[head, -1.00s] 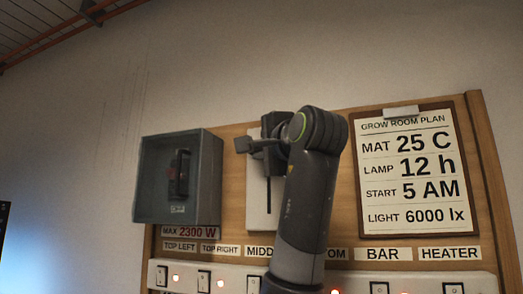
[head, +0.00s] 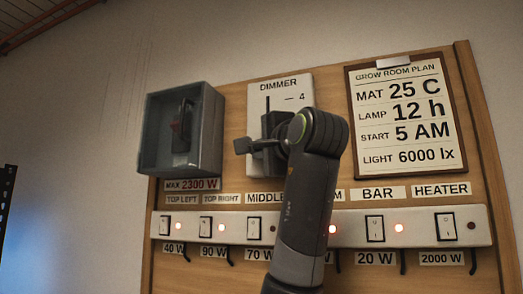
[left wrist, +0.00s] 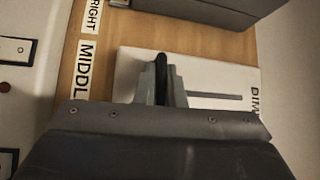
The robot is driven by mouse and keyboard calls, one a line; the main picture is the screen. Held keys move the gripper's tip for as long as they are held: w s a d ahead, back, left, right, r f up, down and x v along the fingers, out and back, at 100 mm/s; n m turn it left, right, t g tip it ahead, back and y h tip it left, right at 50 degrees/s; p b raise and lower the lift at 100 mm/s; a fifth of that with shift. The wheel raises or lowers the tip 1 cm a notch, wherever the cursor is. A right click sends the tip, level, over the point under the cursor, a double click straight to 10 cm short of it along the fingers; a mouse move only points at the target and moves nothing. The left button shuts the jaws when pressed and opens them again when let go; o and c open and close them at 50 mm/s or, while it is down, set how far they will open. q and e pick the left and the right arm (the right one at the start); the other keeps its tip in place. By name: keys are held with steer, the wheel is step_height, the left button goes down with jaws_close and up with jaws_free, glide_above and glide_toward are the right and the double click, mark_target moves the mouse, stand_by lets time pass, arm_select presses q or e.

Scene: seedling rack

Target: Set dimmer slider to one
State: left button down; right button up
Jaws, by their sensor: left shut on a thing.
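The dimmer (head: 293,88) is a white plate with a dark vertical slot and a mark "4" near its top; its lower marks are hidden behind my arm. My left gripper (head: 265,146) is at the lower part of the plate in the head view, with bare slot above it. In the left wrist view, my left gripper (left wrist: 161,92) is shut on the black slider knob (left wrist: 161,68). The bare slot runs from the fingers toward the "DIMMER" label. The knob is hidden in the head view. My right gripper is not in view.
A grey box with a dark handle (head: 180,135) sits left of the dimmer. A row of switches (head: 375,229) with red lights runs below. The grow room plan (head: 405,118) hangs to the right, reading light 6000 lx.

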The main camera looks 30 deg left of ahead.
arm_select(q)
steer(key=shift+f, duration=0.15)
steer(key=c, duration=1.5)
jaws_free()
steer(key=shift+c, duration=0.2)
